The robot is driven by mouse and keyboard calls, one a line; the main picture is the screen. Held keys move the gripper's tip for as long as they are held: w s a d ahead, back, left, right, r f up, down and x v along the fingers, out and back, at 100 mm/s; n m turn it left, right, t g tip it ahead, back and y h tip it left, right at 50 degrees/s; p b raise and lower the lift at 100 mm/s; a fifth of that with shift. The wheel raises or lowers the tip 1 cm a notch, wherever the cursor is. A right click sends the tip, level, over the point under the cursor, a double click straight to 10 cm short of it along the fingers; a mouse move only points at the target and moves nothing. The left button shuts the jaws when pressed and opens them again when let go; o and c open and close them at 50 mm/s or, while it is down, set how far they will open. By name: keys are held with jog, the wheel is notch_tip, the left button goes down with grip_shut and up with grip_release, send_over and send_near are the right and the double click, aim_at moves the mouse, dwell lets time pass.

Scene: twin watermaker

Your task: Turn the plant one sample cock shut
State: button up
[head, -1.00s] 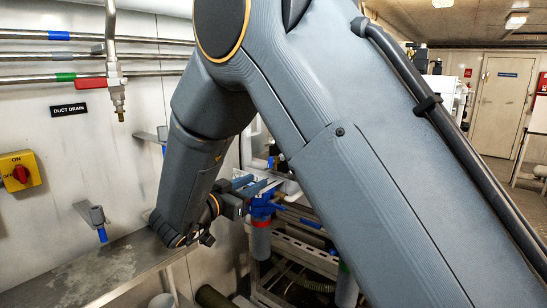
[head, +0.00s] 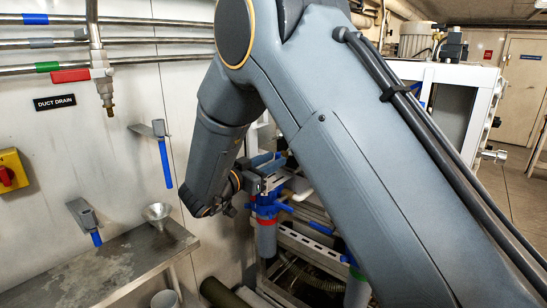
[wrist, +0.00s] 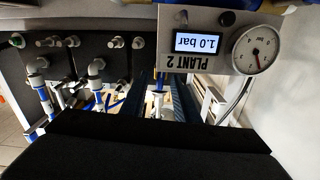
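My gripper (head: 272,170) is at the end of my bent arm in the head view, beside a blue-topped fitting (head: 267,203). In the wrist view my gripper (wrist: 160,82) shows two dark blue fingers set apart, with a white pipe with a blue part (wrist: 158,84) seen in the gap. I cannot tell how far beyond the fingers that pipe is. A panel marked PLANT 2 (wrist: 212,60) hangs upside down in the wrist view, reading 1.0 bar, beside a round gauge (wrist: 256,50). No plant one label shows, and I cannot pick out its sample cock.
A steel bench (head: 95,270) with a metal funnel (head: 157,214) stands at left. A red-handled valve (head: 72,75) and a DUCT DRAIN label (head: 55,102) are on the wall. A white frame (head: 445,100) stands behind my arm. White pipes (wrist: 97,75) show at the wrist view's left.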

jog(key=shift+w+d, duration=0.3)
jog(key=shift+w, duration=0.15)
grip_shut()
